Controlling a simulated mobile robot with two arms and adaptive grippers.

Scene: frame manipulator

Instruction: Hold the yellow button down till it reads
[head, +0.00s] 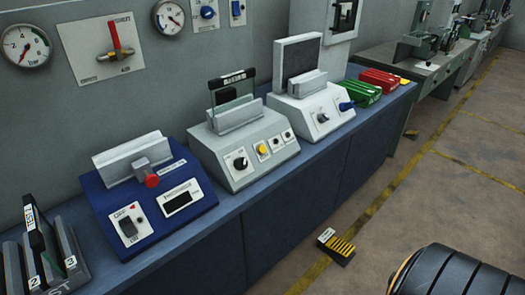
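The yellow button (262,149) is small and sits on the sloped front of the middle grey-white device (240,172), between a black knob (240,163) and smaller controls. A glassy, dark-topped frame (232,92) stands upright in that device's slotted holder. Nothing touches the button in this view. No lit reading can be made out on the device. Neither of my grippers shows in the head view.
A blue device (145,215) with a red knob and dark display stands left. A light-grey device (312,105) with a dark upright panel stands right. Green (360,94) and red (379,79) blocks lie beyond. A black-yellow piece (337,246) lies on the floor.

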